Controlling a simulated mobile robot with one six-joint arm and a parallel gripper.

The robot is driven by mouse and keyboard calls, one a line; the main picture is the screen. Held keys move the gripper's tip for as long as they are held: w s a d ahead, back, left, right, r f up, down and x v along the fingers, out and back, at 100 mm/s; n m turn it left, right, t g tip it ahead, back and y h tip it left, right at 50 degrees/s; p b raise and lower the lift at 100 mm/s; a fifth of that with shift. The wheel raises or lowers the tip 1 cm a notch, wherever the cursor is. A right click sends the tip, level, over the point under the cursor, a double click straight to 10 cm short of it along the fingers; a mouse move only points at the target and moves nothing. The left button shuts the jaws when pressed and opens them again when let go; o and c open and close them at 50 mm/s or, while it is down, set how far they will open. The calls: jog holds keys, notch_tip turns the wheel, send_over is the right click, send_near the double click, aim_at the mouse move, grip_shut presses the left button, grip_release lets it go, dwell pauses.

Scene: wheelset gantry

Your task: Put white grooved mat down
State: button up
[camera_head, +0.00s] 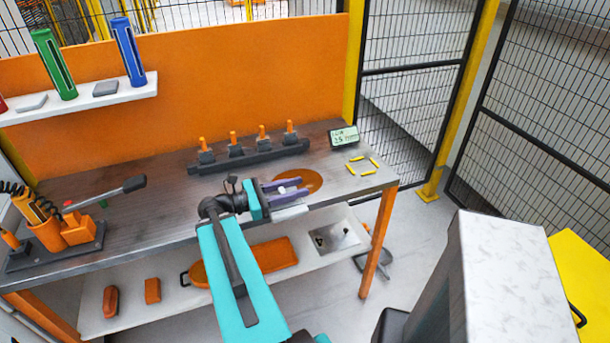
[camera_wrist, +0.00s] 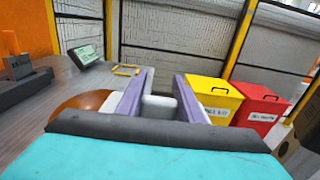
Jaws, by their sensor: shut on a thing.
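My gripper (camera_head: 288,188) has two purple fingers and is held over the front right part of the workbench (camera_head: 333,180). It is shut on the white grooved mat (camera_head: 290,213), whose pale edge shows below the fingers. In the wrist view my gripper (camera_wrist: 158,84) has a white part of the mat (camera_wrist: 158,107) between its fingers. Most of the mat is hidden, and its grooves cannot be made out. I cannot tell whether it touches the bench. Four yellow corner marks (camera_head: 375,163) outline a bare patch on the bench to the right, beyond the fingertips.
A round orange disc (camera_head: 308,178) lies under and behind the fingers. A small display (camera_head: 344,137) stands behind the yellow marks. A dark rack (camera_head: 250,158) with several orange-topped pieces stands at the back. Yellow (camera_wrist: 208,98) and red (camera_wrist: 261,108) bins stand beyond the bench.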

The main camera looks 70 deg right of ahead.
jog(key=shift+w+d+f+b, duration=0.15)
jog(key=shift+d+b, duration=0.25)
jog(key=shift+b, duration=1.45)
jog(key=shift+s+d+f+b, duration=0.15)
jog(key=shift+d+b, duration=0.2)
jog(key=shift+b, duration=1.45)
jog(key=b, duration=0.6)
jog(key=shift+d, duration=0.3)
jog(key=d, duration=0.4)
jog(key=d+p, duration=0.1)
jog(key=d, duration=0.7)
jog(key=shift+w+f, duration=0.35)
jog(key=shift+w+d, duration=0.1)
jog(key=shift+d, duration=0.7)
jog(key=shift+a+f+p, duration=0.15)
jog(key=shift+f+p, duration=0.25)
jog(key=shift+f, duration=1.45)
jog(key=shift+f, duration=0.1)
jog(key=o, duration=1.1)
jog(key=shift+c, duration=0.2)
